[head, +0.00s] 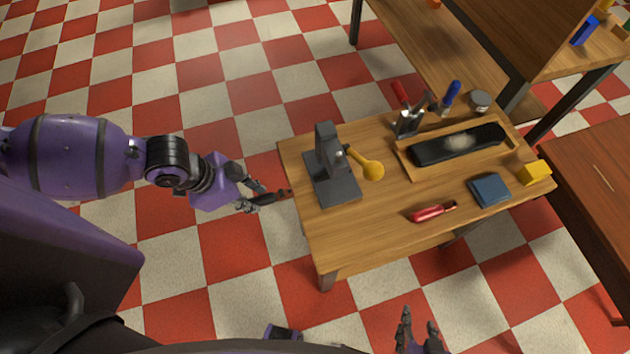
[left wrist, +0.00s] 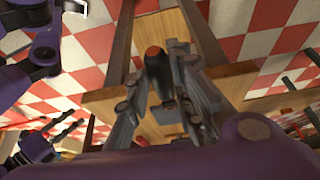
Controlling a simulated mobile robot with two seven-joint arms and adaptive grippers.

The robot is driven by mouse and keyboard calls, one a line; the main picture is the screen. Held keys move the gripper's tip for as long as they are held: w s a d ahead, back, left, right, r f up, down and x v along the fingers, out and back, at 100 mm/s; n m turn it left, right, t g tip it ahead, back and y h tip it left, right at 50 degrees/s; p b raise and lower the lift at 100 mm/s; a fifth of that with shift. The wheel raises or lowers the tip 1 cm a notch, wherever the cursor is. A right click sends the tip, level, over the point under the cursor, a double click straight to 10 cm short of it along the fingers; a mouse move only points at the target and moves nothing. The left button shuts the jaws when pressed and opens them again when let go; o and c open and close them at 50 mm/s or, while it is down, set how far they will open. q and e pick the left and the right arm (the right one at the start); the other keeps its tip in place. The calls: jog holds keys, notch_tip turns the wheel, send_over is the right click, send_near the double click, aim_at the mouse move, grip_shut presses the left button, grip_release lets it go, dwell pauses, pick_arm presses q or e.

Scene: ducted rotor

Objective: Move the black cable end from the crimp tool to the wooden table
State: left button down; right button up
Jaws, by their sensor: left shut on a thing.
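The black cable end (head: 283,194), dark with a reddish tip, is held in my left gripper (head: 262,197) just off the left edge of the wooden table (head: 385,215). In the left wrist view the cable end (left wrist: 157,70) sits between the two fingers, which are shut on it. The crimp tool (head: 332,168), a grey press with a yellow-knobbed lever, stands on the table's left part, apart from the cable end. My right gripper (head: 419,325) is at the bottom of the head view, below the table, with its fingers apart and nothing between them.
A tray (head: 410,170) with a black pad and a tool holder (head: 408,122) stand behind. The table's front left is bare.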

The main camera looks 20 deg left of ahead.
aim_at(292, 190)
pick_arm(q)
jog(key=w+d, duration=0.4)
jog(key=d, duration=0.1)
jog(key=w+d, duration=0.1)
jog(key=d, duration=0.2)
jog(key=shift+w+d+p, duration=0.25)
jog(key=shift+w+p, duration=0.05)
jog(key=shift+w, duration=0.1)
jog(key=w+d, duration=0.1)
jog(key=d, duration=0.1)
jog(key=shift+w+d+f+p, duration=0.1)
jog(key=shift+w+d+p, duration=0.25)
jog(key=shift+w, duration=0.05)
jog(key=shift+w+d+f, duration=0.2)
jog(key=shift+d+f, duration=0.05)
jog(key=shift+f, duration=0.1)
jog(key=shift+s+a+f, duration=0.1)
jog(key=shift+f, duration=0.05)
jog(key=c, duration=1.7)
grip_release()
jog(key=shift+o, duration=0.8)
pick_arm(e)
jog(key=shift+w+r, duration=0.5)
jog(key=shift+r, duration=0.4)
